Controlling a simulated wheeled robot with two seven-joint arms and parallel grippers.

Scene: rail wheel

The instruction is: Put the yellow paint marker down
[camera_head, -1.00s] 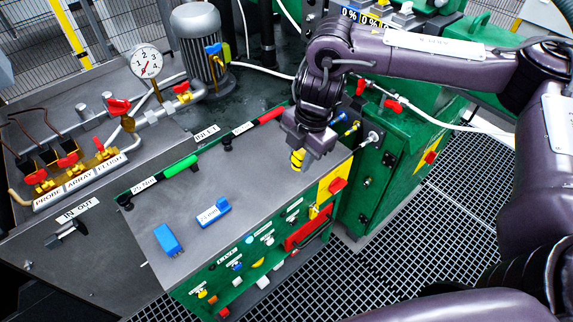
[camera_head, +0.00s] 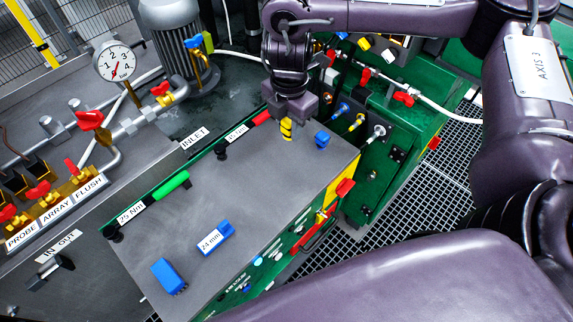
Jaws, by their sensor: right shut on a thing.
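The yellow paint marker (camera_head: 287,129) shows as a short yellow piece with dark bands, upright below my right gripper (camera_head: 288,119). My right gripper points down and is shut on it; the jaws hide its upper part. The marker is over the far part of the grey top of the green cabinet (camera_head: 225,192). I cannot tell whether its lower end touches that top. My left gripper is not in view.
On the grey top are a blue block (camera_head: 168,276), a blue 24 mm piece (camera_head: 216,238), a small blue piece (camera_head: 321,139) and a green-handled tool (camera_head: 171,186). The middle of the top is clear. Valves and a gauge (camera_head: 116,63) stand at left.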

